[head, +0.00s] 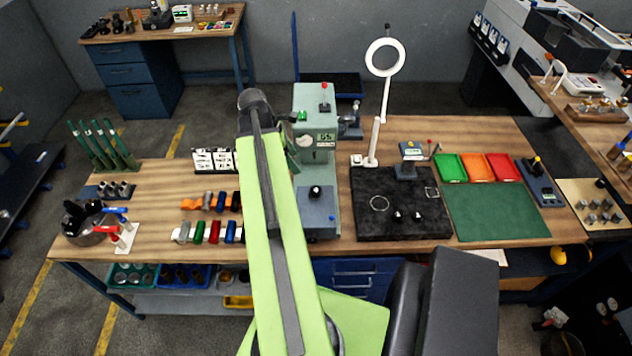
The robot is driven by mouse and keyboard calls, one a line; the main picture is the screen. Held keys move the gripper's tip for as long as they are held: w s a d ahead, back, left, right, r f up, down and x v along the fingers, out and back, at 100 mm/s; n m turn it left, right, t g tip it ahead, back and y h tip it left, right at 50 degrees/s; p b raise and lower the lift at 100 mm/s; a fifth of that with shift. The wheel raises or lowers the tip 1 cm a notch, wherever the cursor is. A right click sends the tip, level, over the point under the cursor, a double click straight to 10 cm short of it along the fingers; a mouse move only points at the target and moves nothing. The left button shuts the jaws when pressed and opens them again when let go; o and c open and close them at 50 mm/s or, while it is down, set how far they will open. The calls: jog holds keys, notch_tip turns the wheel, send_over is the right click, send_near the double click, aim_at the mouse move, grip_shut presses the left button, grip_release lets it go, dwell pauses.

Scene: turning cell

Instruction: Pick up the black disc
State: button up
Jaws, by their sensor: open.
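I cannot pick out the black disc for certain. A small dark round piece (316,192) sits on the blue base of the green bench machine (314,125), just right of my arm. Black parts (78,213) also sit in a round dish on the bench's left end. My green arm rises through the middle of the view and hides part of the bench. My gripper's fingers do not show.
The wooden bench (160,215) holds coloured rolls (213,231) left of my arm. A white ring lamp (385,58) stands behind the black plate. Green, orange and red trays (476,168) and a green mat (495,212) lie to the right. Bare wood shows at the left.

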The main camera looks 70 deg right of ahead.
jog(key=b, duration=1.1)
send_over(314, 189)
jog(key=w+a, duration=0.2)
notch_tip(314, 189, down, 11)
jog(key=shift+d+f, duration=0.25)
jog(key=shift+d, duration=0.1)
jog(key=b+x, duration=0.5)
jog(key=shift+d+f, duration=0.1)
jog(key=shift+f, duration=0.1)
jog(key=shift+r, duration=0.2)
grip_shut()
